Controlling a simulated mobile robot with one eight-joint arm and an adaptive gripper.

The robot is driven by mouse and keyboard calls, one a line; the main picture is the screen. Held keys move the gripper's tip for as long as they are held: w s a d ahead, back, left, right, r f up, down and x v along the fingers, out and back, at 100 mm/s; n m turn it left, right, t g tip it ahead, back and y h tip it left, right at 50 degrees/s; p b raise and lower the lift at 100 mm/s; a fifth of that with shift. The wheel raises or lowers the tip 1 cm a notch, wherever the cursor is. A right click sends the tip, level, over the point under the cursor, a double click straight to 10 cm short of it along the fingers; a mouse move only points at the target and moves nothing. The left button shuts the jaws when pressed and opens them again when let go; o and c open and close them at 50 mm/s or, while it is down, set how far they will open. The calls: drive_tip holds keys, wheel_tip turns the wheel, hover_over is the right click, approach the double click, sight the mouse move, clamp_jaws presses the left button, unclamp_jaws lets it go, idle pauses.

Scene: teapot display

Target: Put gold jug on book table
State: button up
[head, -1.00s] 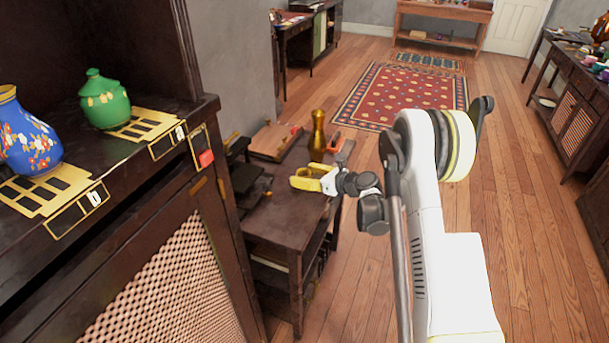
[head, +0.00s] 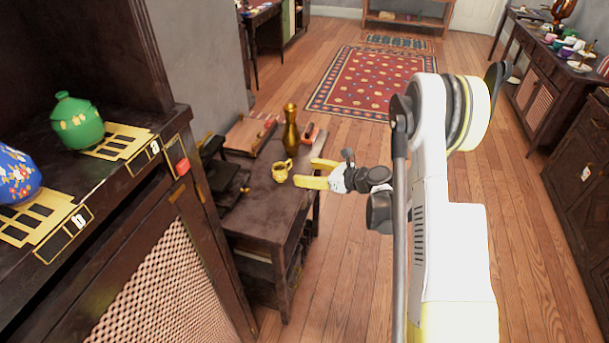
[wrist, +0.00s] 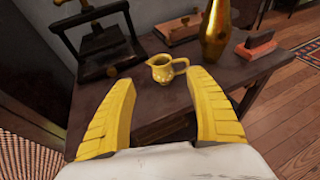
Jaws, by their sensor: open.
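A small gold jug (head: 281,171) stands upright on a dark wooden table (head: 265,215), near the table's right side. In the wrist view the jug (wrist: 165,69) shows its handle on the right, beyond the fingertips and between their lines. My gripper (head: 312,173) is open and empty, just to the right of the jug and apart from it. Its yellow fingers frame the jug in the wrist view (wrist: 160,82). I cannot tell for sure whether this table is the book table; a brown book-like object (head: 248,136) lies at its back.
A tall gold vase (head: 291,129) stands behind the jug. A dark press-like object (wrist: 95,35) stands on the table's left. An orange-and-dark block (wrist: 256,45) lies right of the vase. A cabinet with a green pot (head: 77,122) and blue vase (head: 17,177) is at left.

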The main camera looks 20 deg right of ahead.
drive_tip(key=s+a+r+n+g+h, duration=0.2)
drive_tip(key=s+a+r+n, duration=0.2)
drive_tip(key=s+r+n, duration=0.3)
drive_tip(key=s+a+r+n+g+h, duration=0.2)
drive_tip(key=s+a+r+n, duration=0.2)
drive_tip(key=s+r+n, duration=0.35)
drive_tip(key=s+r+n+h, duration=0.2)
drive_tip(key=s+n, duration=0.5)
drive_tip(key=s, duration=0.2)
drive_tip(key=s+d+r+n+h, duration=0.1)
drive_tip(key=s+r+n+h, duration=0.1)
drive_tip(key=s+n, duration=0.5)
drive_tip(key=shift+s+d+r, duration=0.25)
drive_tip(key=shift+s+r, duration=0.05)
drive_tip(key=shift+s, duration=0.95)
